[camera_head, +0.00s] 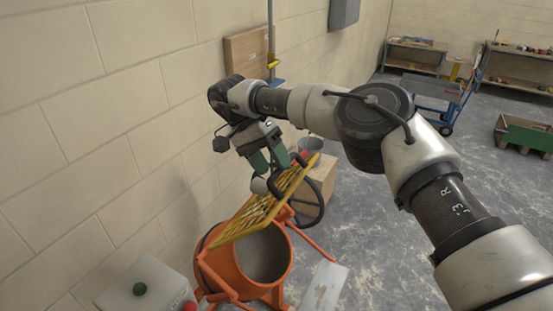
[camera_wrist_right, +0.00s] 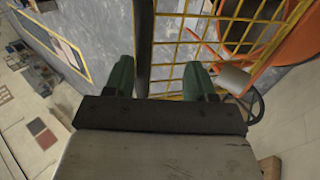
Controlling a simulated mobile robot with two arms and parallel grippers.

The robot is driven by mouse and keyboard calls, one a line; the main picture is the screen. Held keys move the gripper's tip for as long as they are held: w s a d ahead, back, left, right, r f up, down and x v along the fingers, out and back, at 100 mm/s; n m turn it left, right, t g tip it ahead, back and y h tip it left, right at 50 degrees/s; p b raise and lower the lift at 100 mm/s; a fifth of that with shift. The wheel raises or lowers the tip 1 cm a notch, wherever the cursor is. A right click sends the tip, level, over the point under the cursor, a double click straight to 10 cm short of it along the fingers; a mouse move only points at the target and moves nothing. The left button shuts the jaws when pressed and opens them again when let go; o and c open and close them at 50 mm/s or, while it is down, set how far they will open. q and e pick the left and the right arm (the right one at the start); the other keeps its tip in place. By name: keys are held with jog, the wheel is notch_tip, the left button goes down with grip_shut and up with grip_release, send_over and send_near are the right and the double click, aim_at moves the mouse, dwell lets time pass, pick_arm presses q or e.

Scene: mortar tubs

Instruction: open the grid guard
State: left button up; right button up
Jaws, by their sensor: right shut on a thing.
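The yellow grid guard (camera_head: 240,224) is tilted up above the open mouth of the orange mixer drum (camera_head: 215,268), with its raised end towards the upper right. My right gripper (camera_head: 268,170) is at the guard's raised upper part, shut on it; the exact contact is hard to see. In the right wrist view the green fingers (camera_wrist_right: 160,82) stand either side of a dark bar, with the yellow grid (camera_wrist_right: 173,52) behind them. The inside of the grey drum is partly visible below the guard. My left gripper is not in view.
A block wall runs close along the left. A black handwheel (camera_head: 308,203) and a wooden box (camera_head: 323,180) are just right of the guard. A grey box with buttons (camera_head: 145,285) stands at front left. The grey floor to the right is mostly clear.

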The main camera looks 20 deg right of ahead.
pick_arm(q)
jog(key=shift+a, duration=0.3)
pick_arm(e)
jog(key=shift+s+a+f, duration=0.1)
pick_arm(q)
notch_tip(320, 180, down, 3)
jog(key=b, duration=0.3)
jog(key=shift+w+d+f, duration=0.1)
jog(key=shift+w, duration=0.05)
pick_arm(e)
jog(key=s+d+r, duration=0.8)
jog(key=r, duration=0.3)
jog(key=shift+s+d+r, duration=0.2)
jog(key=shift+d, duration=0.05)
jog(key=shift+w, duration=0.1)
